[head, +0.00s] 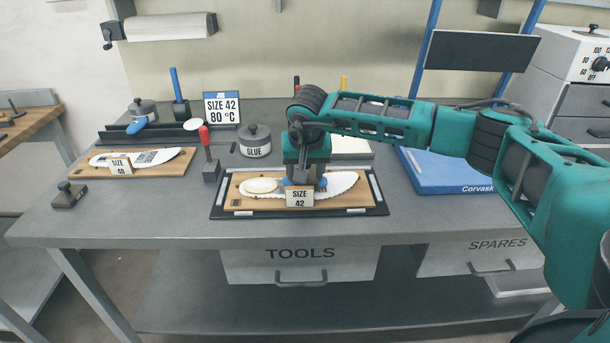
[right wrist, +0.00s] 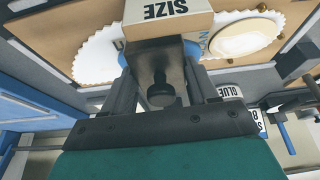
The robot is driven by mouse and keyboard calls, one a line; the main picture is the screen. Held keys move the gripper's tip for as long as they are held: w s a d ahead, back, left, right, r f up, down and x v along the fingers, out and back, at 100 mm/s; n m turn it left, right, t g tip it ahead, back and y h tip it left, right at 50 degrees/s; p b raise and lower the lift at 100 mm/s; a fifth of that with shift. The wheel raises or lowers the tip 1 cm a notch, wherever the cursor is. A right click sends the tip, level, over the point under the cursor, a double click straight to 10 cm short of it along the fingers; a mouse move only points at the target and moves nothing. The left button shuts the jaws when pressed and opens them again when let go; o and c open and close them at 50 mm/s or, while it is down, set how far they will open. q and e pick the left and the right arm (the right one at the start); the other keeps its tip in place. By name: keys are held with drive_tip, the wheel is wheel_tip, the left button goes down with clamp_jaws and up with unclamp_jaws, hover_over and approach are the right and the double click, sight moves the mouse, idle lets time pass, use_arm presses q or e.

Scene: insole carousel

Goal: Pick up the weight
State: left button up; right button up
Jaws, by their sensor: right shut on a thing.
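The weight is a dark grey block with a round black knob; it shows in the right wrist view (right wrist: 158,62) between my fingers. My right gripper (head: 304,172) is shut on it over the size 42 board (head: 232,200), just behind the "SIZE 42" card (head: 299,197). A white scalloped insole (head: 345,182) with blue patches lies on that board, partly hidden by the gripper. I cannot tell whether the weight touches the insole. A similar dark block with a knob (head: 69,194) stands at the table's left front. My left gripper is not in view.
A red-handled tool (head: 209,155) and a glue pot (head: 255,141) stand behind the board's left end. The size 40 board (head: 180,165) lies at left, a blue mat (head: 450,174) at right. The front strip of the grey table (head: 180,225) is clear.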

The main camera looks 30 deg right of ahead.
clamp_jaws()
drive_tip(key=shift+w+r, duration=0.1)
drive_tip(key=shift+r, duration=0.05)
